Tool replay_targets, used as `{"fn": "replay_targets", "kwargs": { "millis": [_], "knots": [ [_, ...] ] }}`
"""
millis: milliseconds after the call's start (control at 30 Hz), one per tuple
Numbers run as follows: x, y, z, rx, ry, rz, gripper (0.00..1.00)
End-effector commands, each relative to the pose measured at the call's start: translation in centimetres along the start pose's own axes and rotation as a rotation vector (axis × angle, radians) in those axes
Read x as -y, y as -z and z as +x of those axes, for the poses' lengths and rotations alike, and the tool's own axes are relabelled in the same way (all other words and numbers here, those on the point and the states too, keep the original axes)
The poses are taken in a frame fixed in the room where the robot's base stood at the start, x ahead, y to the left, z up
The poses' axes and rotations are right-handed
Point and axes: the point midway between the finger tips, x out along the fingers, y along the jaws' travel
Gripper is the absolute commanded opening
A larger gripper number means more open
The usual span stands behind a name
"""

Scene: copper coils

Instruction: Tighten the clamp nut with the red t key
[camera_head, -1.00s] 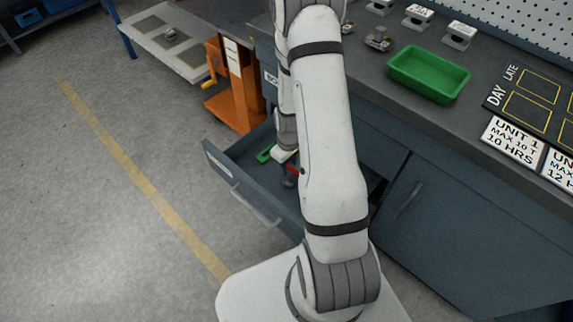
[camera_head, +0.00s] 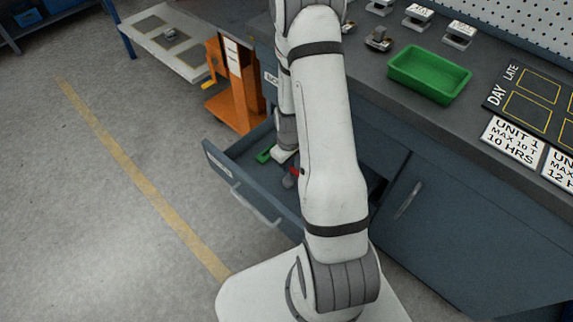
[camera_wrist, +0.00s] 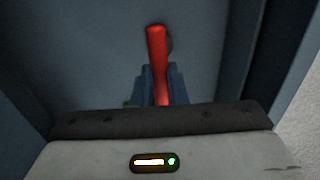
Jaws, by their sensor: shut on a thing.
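The red T key shows in the wrist view (camera_wrist: 157,50), with its red bar running from between my fingers away from the gripper. My gripper (camera_wrist: 159,85) is shut on it, with a blue finger on each side. In the head view a small red part of the key (camera_head: 296,171) shows beside my arm, inside the open drawer (camera_head: 232,187). The rest of the key and most of my gripper are hidden there by my arm. I cannot make out the clamp nut for certain.
A green item (camera_head: 264,156) lies in the drawer near its left side. Drawer walls surround my gripper closely. An orange stand (camera_head: 232,95) is beyond the drawer.

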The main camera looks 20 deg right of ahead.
Motion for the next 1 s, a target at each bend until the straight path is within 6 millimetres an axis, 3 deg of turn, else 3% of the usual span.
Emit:
{"fn": "replay_targets", "kwargs": {
  "millis": [433,1000],
  "knots": [
    [0.0,0.0,-0.3,0.0,0.0,0.0,0.0],
    [0.0,0.0,-3.8,-0.001,-0.001,0.0,0.0]
  ]
}}
